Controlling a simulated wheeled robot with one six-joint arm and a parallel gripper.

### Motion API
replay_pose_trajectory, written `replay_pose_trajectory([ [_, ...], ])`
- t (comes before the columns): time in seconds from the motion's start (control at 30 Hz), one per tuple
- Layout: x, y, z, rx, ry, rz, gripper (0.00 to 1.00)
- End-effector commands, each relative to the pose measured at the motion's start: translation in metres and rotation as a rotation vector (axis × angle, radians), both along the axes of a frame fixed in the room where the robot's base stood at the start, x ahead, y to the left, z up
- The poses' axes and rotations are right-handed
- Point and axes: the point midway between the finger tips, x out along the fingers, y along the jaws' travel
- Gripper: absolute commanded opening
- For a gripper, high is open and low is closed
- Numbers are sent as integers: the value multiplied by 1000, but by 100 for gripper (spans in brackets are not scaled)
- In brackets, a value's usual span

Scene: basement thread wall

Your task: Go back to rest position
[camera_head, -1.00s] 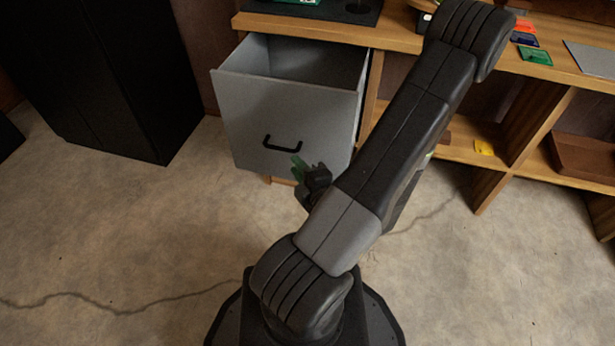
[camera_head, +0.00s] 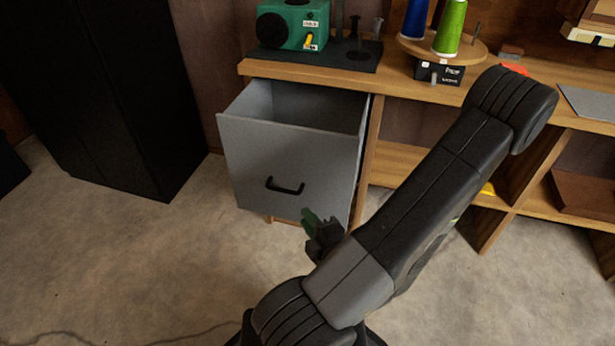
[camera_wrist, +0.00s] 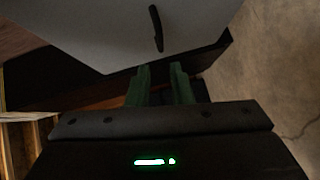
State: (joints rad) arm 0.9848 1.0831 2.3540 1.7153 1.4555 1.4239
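My gripper (camera_head: 308,218) is low in front of the grey drawer (camera_head: 262,160), below and right of its black handle (camera_head: 285,187) in the head view. In the wrist view my gripper (camera_wrist: 160,72) shows two green fingers with a gap between them and nothing held. The drawer front (camera_wrist: 115,30) and its handle (camera_wrist: 156,28) lie beyond the fingertips there. The drawer is pulled open, and the part of its inside that shows looks empty. My arm is folded over the right of the head view and hides part of the shelving.
The wooden bench (camera_head: 400,85) carries a green machine (camera_head: 293,25) and thread cones, one blue (camera_head: 414,20) and one green (camera_head: 450,28). A black cabinet (camera_head: 100,100) stands at left. The open drawer juts out over the floor. Bare floor (camera_head: 130,260) is free at front left.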

Motion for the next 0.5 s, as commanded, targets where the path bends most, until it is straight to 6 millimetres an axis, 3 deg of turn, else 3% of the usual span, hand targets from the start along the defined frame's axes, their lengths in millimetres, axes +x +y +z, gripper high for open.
replay_pose_trajectory([
  [0.27,2,1,-1,0,-1,2,20],
  [0.5,16,9,-4,-1,1,5,20],
])
